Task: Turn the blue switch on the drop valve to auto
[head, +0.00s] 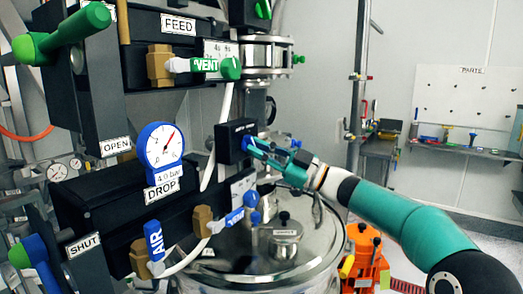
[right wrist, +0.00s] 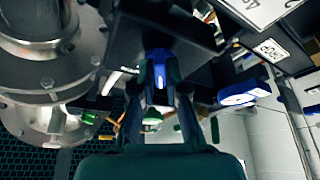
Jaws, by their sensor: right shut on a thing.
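The drop valve is a black block with a white DROP label (head: 161,190), in the head view's lower left. A small black switch box (head: 232,141) sticks out at its right. My right gripper (head: 252,146) reaches it from the right, fingertips against its face. In the right wrist view the blue switch (right wrist: 160,68) sits between the two fingers, and the gripper is shut on it. In the head view the fingers mostly cover the switch, and the lettering around it is too small to read. My left gripper is in neither view.
A blue-rimmed gauge (head: 165,146) stands on the drop valve. Blue AIR handles (head: 155,241) sit below. The FEED valve (head: 178,23) with its green VENT handle (head: 205,65) is above. A steel vessel lid (head: 300,262) lies under my right arm.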

